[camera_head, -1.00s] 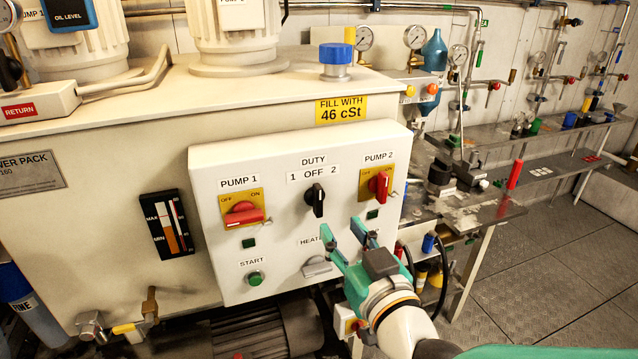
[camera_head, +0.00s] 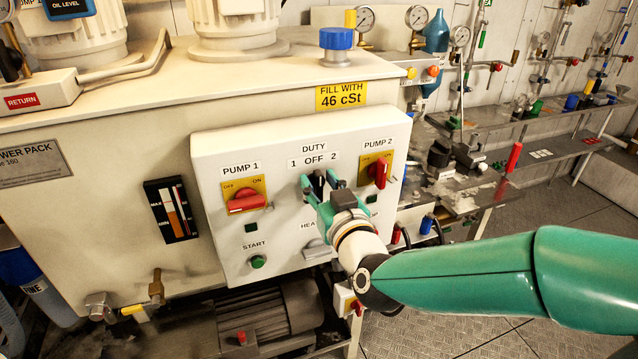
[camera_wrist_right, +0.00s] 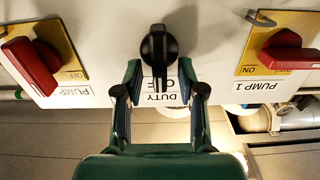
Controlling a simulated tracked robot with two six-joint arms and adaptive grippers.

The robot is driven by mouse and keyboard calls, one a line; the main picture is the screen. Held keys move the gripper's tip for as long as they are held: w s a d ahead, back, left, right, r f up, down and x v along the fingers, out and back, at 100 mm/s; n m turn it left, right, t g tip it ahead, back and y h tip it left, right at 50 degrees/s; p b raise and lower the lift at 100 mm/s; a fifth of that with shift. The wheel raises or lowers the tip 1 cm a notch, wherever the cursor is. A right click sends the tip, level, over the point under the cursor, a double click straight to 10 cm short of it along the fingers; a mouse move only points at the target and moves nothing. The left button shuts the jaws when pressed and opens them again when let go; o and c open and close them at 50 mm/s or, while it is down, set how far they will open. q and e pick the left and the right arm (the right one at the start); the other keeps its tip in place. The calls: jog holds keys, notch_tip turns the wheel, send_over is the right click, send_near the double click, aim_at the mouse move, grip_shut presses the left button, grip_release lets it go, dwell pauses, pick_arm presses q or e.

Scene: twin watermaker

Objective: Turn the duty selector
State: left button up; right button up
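The duty selector is a black knob (camera_head: 318,181) under the DUTY 1 OFF 2 label on the white control box (camera_head: 215,150). Its handle looks about upright, towards OFF. My right gripper (camera_head: 321,178) is open, its green fingers reaching to either side of the knob in the head view. In the right wrist view, which is upside down, the knob (camera_wrist_right: 159,45) lies just beyond and between the fingertips (camera_wrist_right: 159,70). Gaps show on both sides of the handle, so the fingers do not grip it. My left gripper is out of view.
The red PUMP 1 switch (camera_head: 247,202) is left of the selector and the red PUMP 2 switch (camera_head: 379,172) is close on its right. A green START button (camera_head: 258,262) and a grey heater switch (camera_head: 316,249) sit below. Open floor lies to the right.

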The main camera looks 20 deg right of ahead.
grip_shut()
jog(key=shift+d+f+m+b, duration=0.1)
jog(key=shift+f+m+b, duration=0.1)
jog(key=shift+m+b, duration=0.75)
jog(key=shift+d+f+m+b, duration=0.1)
jog(key=shift+d+m+b, duration=0.1)
jog(key=shift+m+b, duration=1.1)
jog(key=shift+d+r+m+b, duration=0.1)
jog(key=shift+d+m+b, duration=0.05)
jog(key=shift+m+b, duration=1.2)
jog(key=shift+d+f+m+b, duration=0.1)
jog(key=shift+d+m+b, duration=0.1)
jog(key=shift+m+b, duration=1.1)
jog(key=shift+n+b, duration=0.3)
jog(key=shift+b, duration=0.05)
jog(key=shift+o, duration=0.4)
grip_release()
